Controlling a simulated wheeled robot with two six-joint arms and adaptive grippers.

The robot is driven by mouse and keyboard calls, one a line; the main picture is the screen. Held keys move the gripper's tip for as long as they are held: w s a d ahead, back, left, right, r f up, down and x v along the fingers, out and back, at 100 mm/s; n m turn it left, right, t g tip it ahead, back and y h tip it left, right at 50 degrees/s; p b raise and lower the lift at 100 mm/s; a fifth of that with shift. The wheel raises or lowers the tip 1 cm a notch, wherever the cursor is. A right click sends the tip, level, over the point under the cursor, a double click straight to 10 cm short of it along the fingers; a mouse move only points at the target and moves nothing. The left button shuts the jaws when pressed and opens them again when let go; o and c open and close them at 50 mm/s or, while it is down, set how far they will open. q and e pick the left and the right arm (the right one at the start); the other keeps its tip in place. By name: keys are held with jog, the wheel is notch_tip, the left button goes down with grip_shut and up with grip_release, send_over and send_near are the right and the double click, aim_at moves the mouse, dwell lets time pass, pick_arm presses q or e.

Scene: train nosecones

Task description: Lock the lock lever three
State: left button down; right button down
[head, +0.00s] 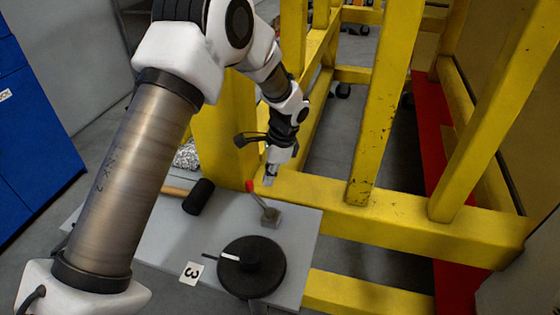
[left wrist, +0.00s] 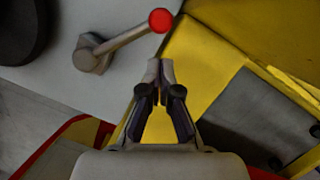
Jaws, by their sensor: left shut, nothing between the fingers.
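The lock lever (head: 261,201) has a red ball knob, a thin metal rod and a small grey base block, and stands on the grey plate (head: 312,232). In the head view its rod tilts up to the left. In the left wrist view the lever (left wrist: 125,39) lies above and left of the fingers, its red knob just beyond the fingertips. My left gripper (head: 269,181) points down near the knob, its fingers shut and empty. In the left wrist view the gripper (left wrist: 161,67) appears apart from the knob. My right gripper is not in view.
A black round disc (head: 268,284) with a handle stands in front, beside a white label marked 3 (head: 191,273). A black-headed mallet (head: 198,197) lies left on the plate. Yellow frame beams (head: 390,227) stand behind and right. A blue cabinet (head: 35,140) is far left.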

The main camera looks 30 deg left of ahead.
pick_arm(q)
jog(key=shift+s+a+r, duration=0.15)
jog(key=shift+s+a, duration=0.5)
jog(key=shift+s, duration=0.1)
jog(key=shift+s+a, duration=0.1)
jog(key=shift+a, duration=0.1)
jog(key=shift+d, duration=0.1)
